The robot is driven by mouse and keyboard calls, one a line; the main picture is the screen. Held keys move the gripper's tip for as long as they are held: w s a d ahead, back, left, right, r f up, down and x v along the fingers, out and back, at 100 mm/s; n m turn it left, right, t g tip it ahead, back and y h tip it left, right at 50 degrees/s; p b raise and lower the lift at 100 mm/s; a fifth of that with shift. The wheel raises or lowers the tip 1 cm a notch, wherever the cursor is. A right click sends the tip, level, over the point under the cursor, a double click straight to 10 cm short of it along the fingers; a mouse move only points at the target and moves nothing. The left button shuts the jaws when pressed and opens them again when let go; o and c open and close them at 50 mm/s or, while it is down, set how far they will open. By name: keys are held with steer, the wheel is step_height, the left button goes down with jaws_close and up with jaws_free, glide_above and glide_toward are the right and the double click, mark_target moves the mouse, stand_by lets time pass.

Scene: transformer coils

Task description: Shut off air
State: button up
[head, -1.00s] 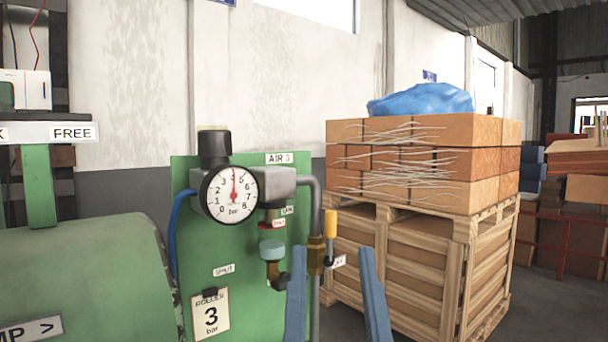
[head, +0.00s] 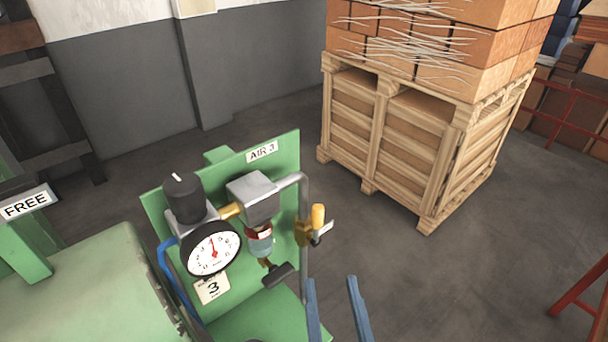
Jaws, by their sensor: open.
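The air panel (head: 283,160) is a green plate labelled AIR 3. A grey pipe (head: 304,264) runs down its right side, with a brass valve (head: 301,231) on it. The valve's yellow handle (head: 318,216) stands upright, roughly along the pipe. A small white tag beside it is too small to read. The round gauge (head: 213,249) has a red needle pointing up, under a black knob (head: 184,198). My gripper (head: 332,281) has two blue fingers, apart and empty. In the picture they are below and slightly right of the valve, not visibly touching it.
Open grey floor (head: 430,280) lies right of the panel. A green machine (head: 80,290) fills the lower left. A red frame (head: 582,298) shows at the right edge.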

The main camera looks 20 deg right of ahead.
mark_target(318, 217)
steer(key=shift+d, duration=0.1)
steer(key=p+x, duration=0.3)
steer(key=x, duration=0.9)
steer(key=shift+w+d+f+p, duration=0.1)
steer(key=shift+w+d+p, duration=0.05)
steer(key=shift+w+p, duration=0.15)
jaws_close()
stand_by(1.1)
